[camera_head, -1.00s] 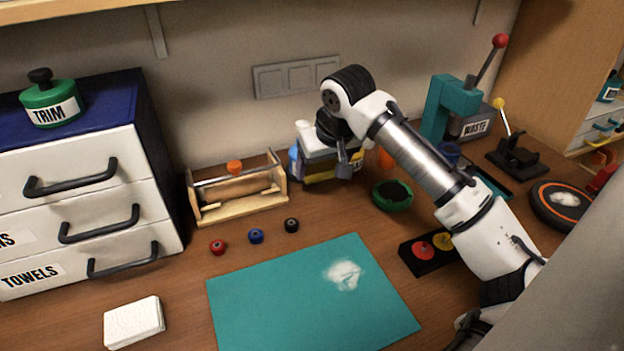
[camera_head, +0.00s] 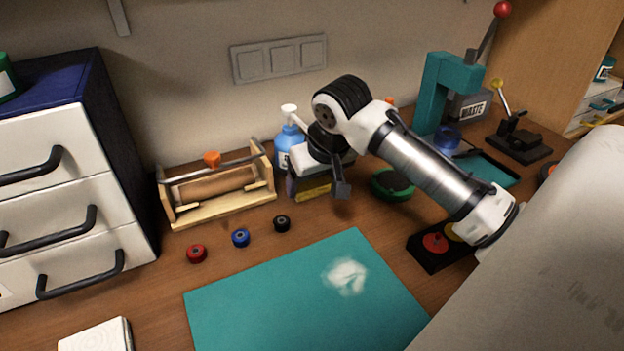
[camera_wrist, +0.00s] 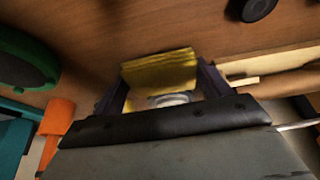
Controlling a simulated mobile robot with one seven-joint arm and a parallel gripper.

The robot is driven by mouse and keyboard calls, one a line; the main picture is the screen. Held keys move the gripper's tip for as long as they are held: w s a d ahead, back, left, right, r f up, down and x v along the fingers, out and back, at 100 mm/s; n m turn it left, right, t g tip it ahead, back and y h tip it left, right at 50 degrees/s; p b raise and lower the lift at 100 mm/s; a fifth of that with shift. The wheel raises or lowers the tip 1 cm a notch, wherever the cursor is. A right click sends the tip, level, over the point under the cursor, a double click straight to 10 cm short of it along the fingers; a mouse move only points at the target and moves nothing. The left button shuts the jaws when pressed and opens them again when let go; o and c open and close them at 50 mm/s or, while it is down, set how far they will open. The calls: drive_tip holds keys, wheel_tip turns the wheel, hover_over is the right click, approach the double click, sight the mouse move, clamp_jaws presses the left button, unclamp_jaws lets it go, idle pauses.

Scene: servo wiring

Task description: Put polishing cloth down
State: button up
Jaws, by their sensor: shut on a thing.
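The polishing cloth is a yellow folded piece (camera_head: 313,193) held low in my gripper (camera_head: 319,184), above the wooden bench behind the teal mat. In the wrist view the yellow cloth (camera_wrist: 160,68) sits between the two dark fingers of my gripper (camera_wrist: 163,88), which are shut on it. Bare brown bench shows beyond the cloth. The head view does not settle whether its lower edge touches the bench.
A blue pump bottle (camera_head: 290,145) stands close behind my gripper. A wooden roller frame (camera_head: 218,190) is to the left, a green bowl (camera_head: 391,185) to the right. Small red, blue and black spools lie in front. The teal mat (camera_head: 270,300) carries a whitish smear.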

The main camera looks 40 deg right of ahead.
drive_tip(key=shift+f, duration=0.1)
drive_tip(key=o, duration=1)
drive_tip(key=shift+o, duration=0.2)
drive_tip(key=shift+r, duration=0.2)
drive_tip(key=v, duration=1.2)
drive_tip(key=shift+s+f, duration=0.1)
drive_tip(key=shift+f, duration=0.05)
